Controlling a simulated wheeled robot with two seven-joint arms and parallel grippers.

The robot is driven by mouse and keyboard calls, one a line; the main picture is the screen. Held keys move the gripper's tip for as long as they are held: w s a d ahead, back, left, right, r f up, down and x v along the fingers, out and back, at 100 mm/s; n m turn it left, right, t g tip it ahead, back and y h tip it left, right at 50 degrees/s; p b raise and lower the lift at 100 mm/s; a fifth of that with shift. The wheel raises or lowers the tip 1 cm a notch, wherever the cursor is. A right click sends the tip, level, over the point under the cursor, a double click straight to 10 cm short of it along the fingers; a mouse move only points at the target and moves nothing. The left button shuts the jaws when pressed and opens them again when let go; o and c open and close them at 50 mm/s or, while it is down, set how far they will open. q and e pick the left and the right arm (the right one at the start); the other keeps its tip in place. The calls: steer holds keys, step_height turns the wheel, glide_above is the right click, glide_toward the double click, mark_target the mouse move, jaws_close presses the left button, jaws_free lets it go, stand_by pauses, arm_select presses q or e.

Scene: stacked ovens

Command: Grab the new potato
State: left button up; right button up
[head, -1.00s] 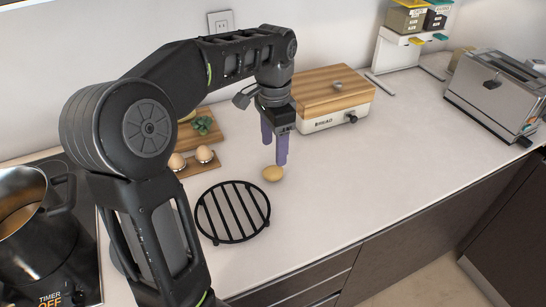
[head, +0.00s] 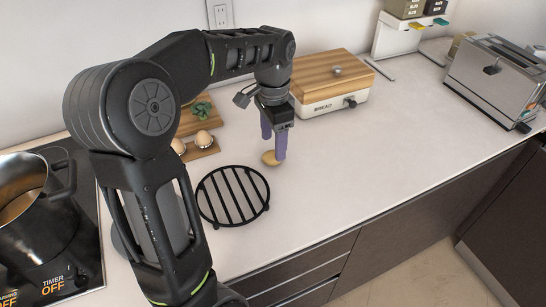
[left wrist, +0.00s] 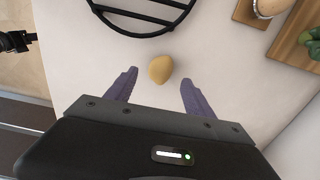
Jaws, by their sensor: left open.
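The new potato (head: 269,159) is a small tan oval lying on the white counter, just behind and right of the black round rack. It also shows in the left wrist view (left wrist: 160,69), between and a little beyond my fingertips. My left gripper (head: 273,145) points down above the potato with its purple fingers open. One finger partly covers the potato in the head view. In the left wrist view the open fingers (left wrist: 157,80) stand apart on either side, with nothing between them touching the potato. My right gripper is not seen in the head view.
The black round rack (head: 233,196) lies close to the potato. Eggs (head: 203,138) sit on a wooden holder behind it. A bread box (head: 333,98) stands behind the gripper. A pot (head: 28,205) is on the stove at left, a toaster (head: 497,82) at right. The counter's middle right is clear.

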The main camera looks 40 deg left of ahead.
mark_target(273, 153)
arm_select(q)
step_height(273, 153, down, 4)
steer(key=shift+f+p, duration=0.25)
steer(key=shift+p, duration=0.05)
steer(key=shift+c, duration=0.5)
jaws_close()
stand_by(0.4)
